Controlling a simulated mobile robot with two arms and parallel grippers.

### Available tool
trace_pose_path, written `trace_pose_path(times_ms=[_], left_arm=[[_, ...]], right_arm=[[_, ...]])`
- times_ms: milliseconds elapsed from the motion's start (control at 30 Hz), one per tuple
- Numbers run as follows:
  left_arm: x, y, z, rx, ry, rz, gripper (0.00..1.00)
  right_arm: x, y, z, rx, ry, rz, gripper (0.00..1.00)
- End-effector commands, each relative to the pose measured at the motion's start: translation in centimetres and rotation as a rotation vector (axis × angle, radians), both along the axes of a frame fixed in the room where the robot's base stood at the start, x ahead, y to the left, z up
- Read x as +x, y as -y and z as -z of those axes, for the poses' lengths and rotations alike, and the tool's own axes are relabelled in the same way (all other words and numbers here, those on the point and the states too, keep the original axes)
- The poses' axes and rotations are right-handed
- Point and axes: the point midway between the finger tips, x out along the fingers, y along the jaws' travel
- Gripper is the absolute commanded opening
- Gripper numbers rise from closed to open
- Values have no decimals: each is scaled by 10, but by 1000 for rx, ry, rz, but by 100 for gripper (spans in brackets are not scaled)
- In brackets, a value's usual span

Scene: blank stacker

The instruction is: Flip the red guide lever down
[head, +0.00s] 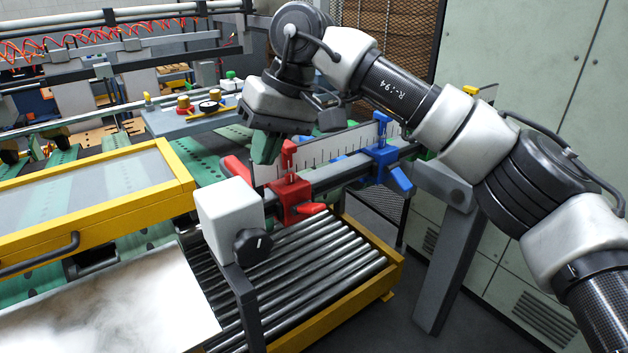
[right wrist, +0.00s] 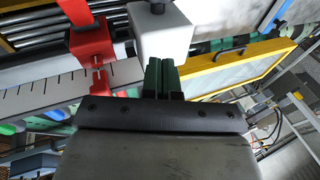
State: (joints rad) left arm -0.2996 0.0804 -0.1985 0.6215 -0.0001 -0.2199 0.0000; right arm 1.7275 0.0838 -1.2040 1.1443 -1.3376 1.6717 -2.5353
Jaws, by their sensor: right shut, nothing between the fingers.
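The red guide clamp (head: 292,194) sits on the grey rail beside a white box. A short red handle (head: 313,208) sticks out from its front, and a red knobbed post (head: 288,152) stands upright on top. A red piece (head: 238,169) shows behind the rail. The clamp (right wrist: 91,42) also shows in the right wrist view, left of the fingers. My right gripper (head: 266,148) hangs behind the rail, just left of the red post. Its green fingers (right wrist: 162,78) are shut and empty, apart from the clamp. My left gripper is out of view.
A blue guide clamp (head: 381,163) sits farther along the rail, beside the ruler (head: 335,146). The white box (head: 228,217) with a black knob closes the rail's near end. Rollers (head: 310,285) lie below. A yellow-framed panel (head: 90,200) is at left.

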Motion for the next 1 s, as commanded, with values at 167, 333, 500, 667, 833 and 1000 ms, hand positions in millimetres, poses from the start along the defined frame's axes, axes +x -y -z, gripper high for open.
trace_pose_path(times_ms=[167,333,500,667,833,1000], left_arm=[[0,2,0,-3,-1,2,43],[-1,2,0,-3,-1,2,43],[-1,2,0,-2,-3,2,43],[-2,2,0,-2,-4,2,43],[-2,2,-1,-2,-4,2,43],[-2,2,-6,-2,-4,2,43]], right_arm=[[13,45,-40,-249,128,-53,0],[15,62,-54,-336,153,-70,0],[15,63,-55,-341,154,-72,0],[15,63,-54,-340,153,-72,0],[16,63,-42,-340,151,-72,0],[18,61,-10,-339,148,-73,0]])
